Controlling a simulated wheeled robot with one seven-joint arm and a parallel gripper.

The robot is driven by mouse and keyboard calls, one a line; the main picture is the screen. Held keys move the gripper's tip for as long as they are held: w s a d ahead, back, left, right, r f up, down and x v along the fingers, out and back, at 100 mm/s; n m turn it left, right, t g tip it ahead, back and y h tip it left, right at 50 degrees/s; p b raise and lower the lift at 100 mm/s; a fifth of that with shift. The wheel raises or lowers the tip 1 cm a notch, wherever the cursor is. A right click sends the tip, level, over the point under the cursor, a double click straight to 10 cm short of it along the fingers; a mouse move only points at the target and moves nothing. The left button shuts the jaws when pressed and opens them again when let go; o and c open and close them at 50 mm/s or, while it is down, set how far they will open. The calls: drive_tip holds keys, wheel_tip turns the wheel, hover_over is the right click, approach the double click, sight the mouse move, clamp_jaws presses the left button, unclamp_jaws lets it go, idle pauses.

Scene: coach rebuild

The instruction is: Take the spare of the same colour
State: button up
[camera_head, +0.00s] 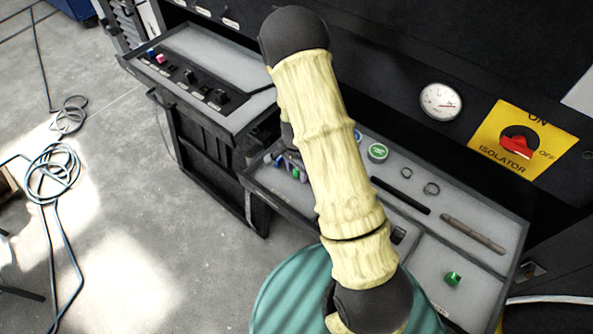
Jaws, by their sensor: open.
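A small green piece (453,279) lies in the front right part of a grey tray (480,284). Several small blue and green pieces (289,164) sit at the tray's left end, partly hidden by my arm. A round green piece with a pale rim (377,151) lies behind my arm's right side, and a blue one (357,135) shows just beyond it. Which of these is a spare I cannot tell. My arm, in a cream sleeve, crosses the middle of the view. My gripper is not in view.
A control desk (218,62) at the left carries red, pink and blue pieces (155,54) and black switches. Rings, a dark strip and a rod (473,234) lie in the tray. A yellow isolator plate (522,140) and gauge (440,102) are behind. A teal round surface (285,297) is in front.

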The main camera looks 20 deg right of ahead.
drive_tip(key=shift+d, duration=0.3)
drive_tip(key=shift+s+a, duration=0.1)
clamp_jaws()
drive_tip(key=shift+a, duration=0.1)
